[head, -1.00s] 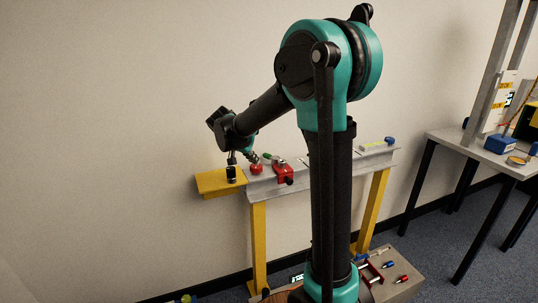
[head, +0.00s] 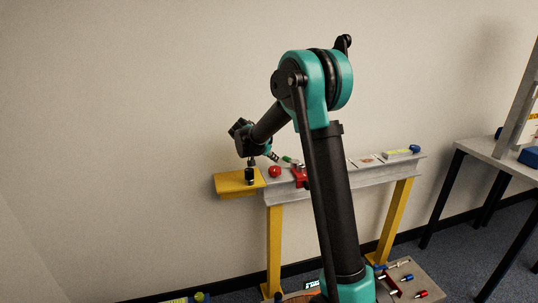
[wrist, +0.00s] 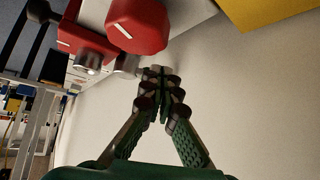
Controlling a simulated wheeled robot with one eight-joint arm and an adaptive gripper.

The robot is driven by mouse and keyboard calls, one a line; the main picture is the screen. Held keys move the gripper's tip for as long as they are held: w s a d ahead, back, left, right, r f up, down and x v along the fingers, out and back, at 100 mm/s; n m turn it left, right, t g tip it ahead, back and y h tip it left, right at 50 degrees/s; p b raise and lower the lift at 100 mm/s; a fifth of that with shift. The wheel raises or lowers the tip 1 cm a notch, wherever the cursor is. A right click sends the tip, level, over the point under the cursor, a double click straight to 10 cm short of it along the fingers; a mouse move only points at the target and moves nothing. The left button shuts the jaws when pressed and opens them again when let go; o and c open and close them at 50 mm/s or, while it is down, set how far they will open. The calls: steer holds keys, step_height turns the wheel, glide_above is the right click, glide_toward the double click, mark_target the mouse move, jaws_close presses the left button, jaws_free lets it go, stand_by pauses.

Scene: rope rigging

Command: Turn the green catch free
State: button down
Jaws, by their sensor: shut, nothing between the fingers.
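The green catch (head: 289,160) is a small green lever beside the red clamp (head: 300,176) on the grey beam. In the wrist view I cannot make out the green catch. The red clamp (wrist: 84,38) shows there at the upper left with a metal cylinder end, beside a red knob (wrist: 138,26) with a white mark.
The grey beam (head: 345,176) stands on yellow legs near the wall. A low table (head: 428,290) with small parts stands at the lower right; another table (head: 492,150) is farther right.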

mark_target(284, 156)
steer(key=shift+w+d+f, duration=0.3)
steer(key=shift+w+d, duration=0.35)
steer(key=shift+d, duration=0.1)
steer(key=shift+w+d+f, duration=0.3)
steer(key=shift+w+d, duration=0.35)
steer(key=shift+d, duration=0.1)
steer(key=shift+w+d+m+g+h, duration=0.1)
steer(key=shift+w+m+g+h, duration=0.2)
steer(key=shift+w+m+g, duration=0.3)
steer(key=shift+w+d, duration=0.4)
steer(key=shift+w, duration=0.2)
